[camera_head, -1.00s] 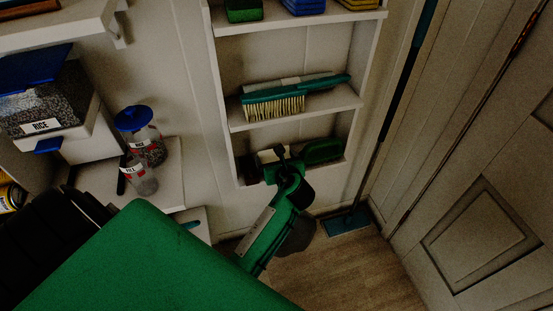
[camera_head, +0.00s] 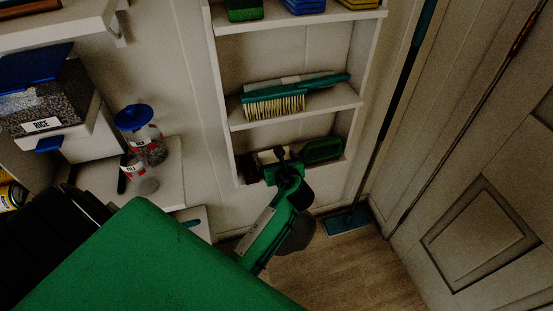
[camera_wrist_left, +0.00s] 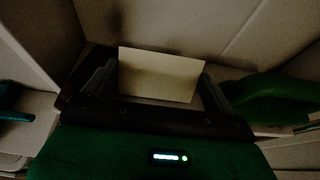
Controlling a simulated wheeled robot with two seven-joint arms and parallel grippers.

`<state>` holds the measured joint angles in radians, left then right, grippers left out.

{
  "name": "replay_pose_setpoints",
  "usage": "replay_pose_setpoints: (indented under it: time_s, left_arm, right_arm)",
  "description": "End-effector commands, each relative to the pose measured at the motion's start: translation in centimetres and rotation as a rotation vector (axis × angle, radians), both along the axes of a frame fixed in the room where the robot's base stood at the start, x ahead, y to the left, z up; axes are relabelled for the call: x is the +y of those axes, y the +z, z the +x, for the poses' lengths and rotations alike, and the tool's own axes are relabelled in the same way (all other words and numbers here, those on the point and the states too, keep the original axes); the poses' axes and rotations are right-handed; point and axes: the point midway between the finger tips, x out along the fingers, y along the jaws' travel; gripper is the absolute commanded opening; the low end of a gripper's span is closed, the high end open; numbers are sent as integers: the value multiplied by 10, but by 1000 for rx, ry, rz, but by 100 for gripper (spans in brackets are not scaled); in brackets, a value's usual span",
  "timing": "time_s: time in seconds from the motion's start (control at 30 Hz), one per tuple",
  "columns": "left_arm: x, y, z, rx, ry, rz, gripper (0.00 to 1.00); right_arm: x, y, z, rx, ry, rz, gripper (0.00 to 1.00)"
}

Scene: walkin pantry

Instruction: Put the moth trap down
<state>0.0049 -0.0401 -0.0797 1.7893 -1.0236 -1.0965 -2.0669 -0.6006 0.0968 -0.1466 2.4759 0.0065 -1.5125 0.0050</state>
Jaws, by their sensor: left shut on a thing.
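The moth trap (camera_wrist_left: 160,75) is a pale cream, flat-faced piece between the two fingers in the left wrist view. My left gripper (camera_wrist_left: 155,82) is shut on it. In the head view my left gripper (camera_head: 279,155) reaches into the lowest compartment of the narrow wall shelf (camera_head: 240,170). The trap is mostly hidden there by the gripper and the dim light. I cannot tell whether its underside touches the shelf board. My right gripper is not in view.
A green object (camera_head: 322,150) lies just right of the gripper in the same compartment; it also shows in the left wrist view (camera_wrist_left: 268,98). A green brush (camera_head: 275,102) lies on the shelf above. Jars (camera_head: 145,145) stand at left. A mop (camera_head: 347,221) leans near the door.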

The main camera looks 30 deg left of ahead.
Motion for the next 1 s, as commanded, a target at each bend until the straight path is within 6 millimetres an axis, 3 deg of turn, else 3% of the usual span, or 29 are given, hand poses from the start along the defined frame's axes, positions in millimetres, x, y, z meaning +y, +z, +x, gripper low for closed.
replay_pose_setpoints:
  time_s: [0.27, 0.3, 0.33, 0.73, 0.83, 1.0]
  left_arm:
    - [-1, -14, -3, 19, -1, -1, 65]
    - [-1, -15, -3, 19, -1, -2, 94]
    - [-1, -15, -3, 20, 0, -1, 100]
    - [-6, -12, -8, 19, 2, -7, 100]
    - [-17, -6, -17, 18, 0, -8, 100]
    - [-44, 12, -39, 14, -2, -5, 100]
  right_arm:
    - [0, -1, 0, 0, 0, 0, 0]
    - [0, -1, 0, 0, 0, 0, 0]
    - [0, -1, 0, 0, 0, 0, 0]
    - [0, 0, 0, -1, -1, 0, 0]
    - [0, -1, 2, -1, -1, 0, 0]
    - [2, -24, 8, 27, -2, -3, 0]
